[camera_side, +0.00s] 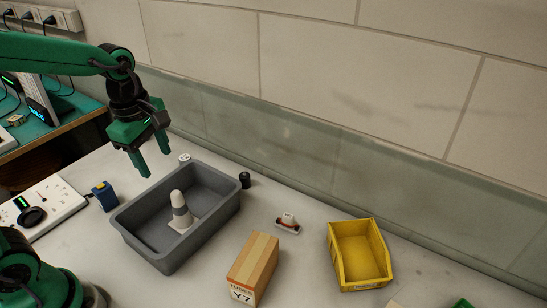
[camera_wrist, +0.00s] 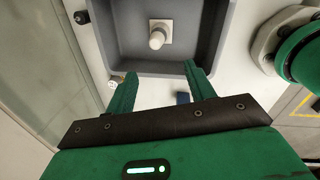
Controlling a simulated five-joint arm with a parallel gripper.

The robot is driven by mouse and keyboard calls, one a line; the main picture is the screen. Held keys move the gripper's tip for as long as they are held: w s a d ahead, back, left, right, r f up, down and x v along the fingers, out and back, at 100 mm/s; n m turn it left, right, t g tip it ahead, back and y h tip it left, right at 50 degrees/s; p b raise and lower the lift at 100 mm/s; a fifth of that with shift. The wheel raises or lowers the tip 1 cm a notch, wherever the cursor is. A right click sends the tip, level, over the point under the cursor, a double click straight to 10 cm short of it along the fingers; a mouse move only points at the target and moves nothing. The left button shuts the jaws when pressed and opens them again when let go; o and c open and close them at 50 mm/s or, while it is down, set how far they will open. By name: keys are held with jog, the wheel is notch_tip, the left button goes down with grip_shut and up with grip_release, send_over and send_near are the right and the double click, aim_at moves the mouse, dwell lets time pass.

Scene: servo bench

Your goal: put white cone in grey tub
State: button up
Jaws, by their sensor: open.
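The white cone (camera_side: 181,212) stands upright on its square base inside the grey tub (camera_side: 157,259), with a grey band around its middle. In the wrist view the cone (camera_wrist: 158,36) shows from above on the floor of the tub (camera_wrist: 150,68), clear of the walls. My gripper (camera_side: 154,172) is open and empty. It hangs above the back left end of the tub, apart from the cone. In the wrist view its two fingers (camera_wrist: 157,78) are spread, with nothing between them.
A yellow bin (camera_side: 358,258) and a cardboard box (camera_side: 253,267) stand right of the tub. A black cylinder (camera_side: 245,180), a white round piece (camera_side: 185,158) and a blue block (camera_side: 104,196) sit close around it. A small red and white item (camera_side: 287,223) lies between tub and bin.

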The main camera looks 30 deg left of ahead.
jog(key=s+r+m+t, duration=0.4)
jog(key=s+m, duration=0.4)
jog(key=m, duration=1.2)
jog(key=shift+a+m, duration=0.3)
jog(key=shift+a, duration=0.05)
